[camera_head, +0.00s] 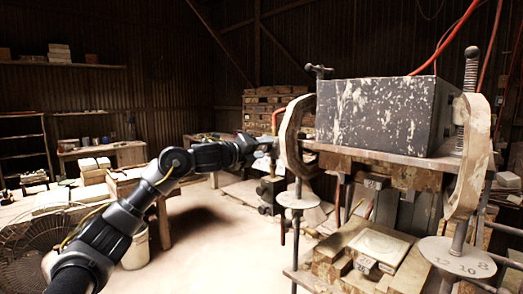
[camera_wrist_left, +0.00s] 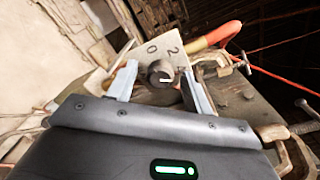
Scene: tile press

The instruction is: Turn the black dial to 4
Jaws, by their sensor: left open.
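The black dial (camera_wrist_left: 159,72) sits on a pale plate (camera_wrist_left: 146,28) in the left wrist view. A short light mark shows on its face; I cannot tell which number it points to. The numbers 0 and 2 are legible above the dial, and another to its right is partly hidden by a finger. My left gripper (camera_wrist_left: 159,68) is open, with one finger on each side of the dial; contact is not clear. In the head view my left gripper (camera_head: 266,144) is at the press's left side, where the dial cannot be made out. My right gripper is not in view.
The press carries a large dark speckled block (camera_head: 382,115) and curved pale side arms (camera_head: 292,135). A round plate with numbers (camera_head: 457,258) is at its front right. Open floor (camera_head: 205,250) lies left of the press.

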